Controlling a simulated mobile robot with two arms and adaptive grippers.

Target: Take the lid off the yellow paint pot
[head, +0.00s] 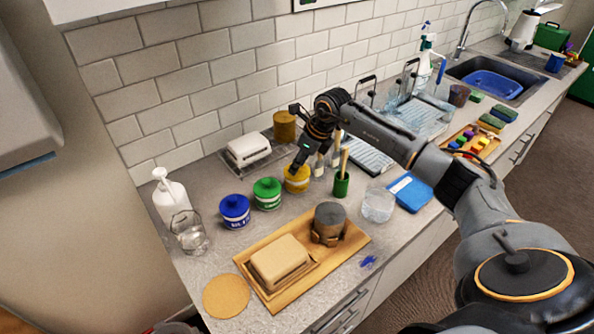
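The yellow paint pot (297,184) stands upright on the counter, right of the green paint pot (267,199) and the blue paint pot (235,217). The top of the yellow pot, where its lid would show, is partly hidden by my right gripper (298,163). This dark gripper comes down at the pot's top from above; its fingertips are small and overlap the pot, so I cannot tell whether they touch or hold the lid. My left gripper is not in view.
A green cup (341,186) with brushes stands close right. Behind are a mustard canister (284,126) and a white dish (249,149) on a rack. A wooden board (274,303) with a covered butter dish (280,262) lies in front. A clear bowl (378,205) stands further right.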

